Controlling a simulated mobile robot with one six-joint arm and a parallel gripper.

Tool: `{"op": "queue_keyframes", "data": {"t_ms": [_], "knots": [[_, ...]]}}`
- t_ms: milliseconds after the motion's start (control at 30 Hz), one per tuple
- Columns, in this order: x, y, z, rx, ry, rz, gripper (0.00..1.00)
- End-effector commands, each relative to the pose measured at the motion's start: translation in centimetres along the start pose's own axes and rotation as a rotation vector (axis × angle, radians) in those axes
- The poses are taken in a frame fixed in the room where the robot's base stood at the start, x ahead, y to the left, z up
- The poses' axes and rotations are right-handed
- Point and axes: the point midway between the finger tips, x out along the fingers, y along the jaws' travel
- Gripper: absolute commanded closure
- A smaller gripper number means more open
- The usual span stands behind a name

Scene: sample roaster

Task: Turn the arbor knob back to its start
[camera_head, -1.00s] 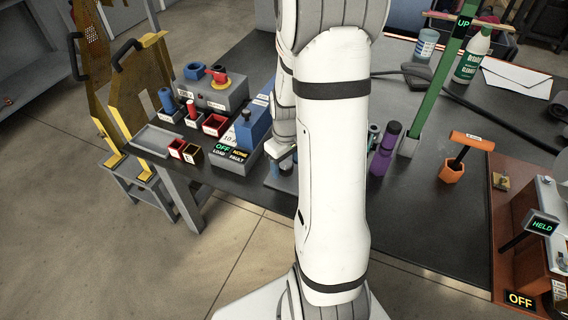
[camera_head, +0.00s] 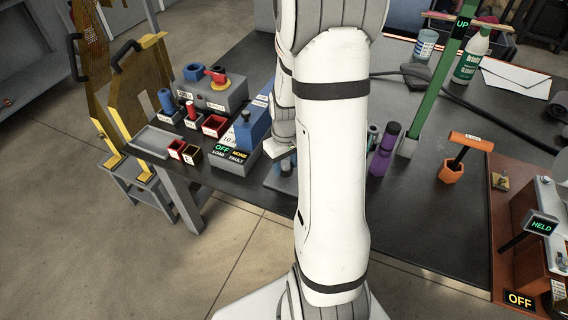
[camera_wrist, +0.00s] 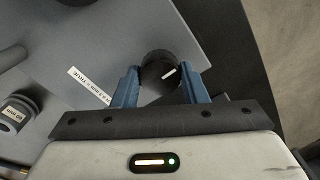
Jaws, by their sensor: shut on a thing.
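The arbor knob (camera_wrist: 158,70) is a dark round knob with a white pointer line. In the wrist view it sits between the two blue fingers of my gripper (camera_wrist: 160,87), which is shut on it. The pointer line slants toward the upper right of that view. The knob is on a grey plate (camera_wrist: 125,35) with a white printed label (camera_wrist: 89,86) to its left. In the head view my arm hides the knob and most of my gripper.
A dark capped part (camera_wrist: 18,112) stands left on the plate. In the head view, a grey box with a red switch (camera_head: 216,79) and a blue block (camera_head: 252,128) stand left of my arm. A purple bottle (camera_head: 384,150) stands close to its right.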

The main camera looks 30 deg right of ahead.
Motion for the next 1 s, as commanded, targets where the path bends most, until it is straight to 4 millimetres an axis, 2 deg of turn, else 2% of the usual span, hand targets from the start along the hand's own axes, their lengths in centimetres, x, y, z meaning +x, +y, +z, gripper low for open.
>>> {"op": "queue_keyframes", "data": {"t_ms": [333, 367, 600, 867, 1000], "knots": [[0.0, 0.0, 0.0, 0.03, 0.0, 0.0, 0.84], [0.0, 0.0, 0.0, 0.03, 0.0, 0.0, 0.59], [0.0, 0.0, 0.0, 0.029, 0.0, 0.0, 0.4], [-0.2, 0.0, 0.0, 0.029, 0.001, 0.0, 0.39], [-1.7, 0.0, -0.1, 0.029, 0.003, 0.002, 0.39]]}}
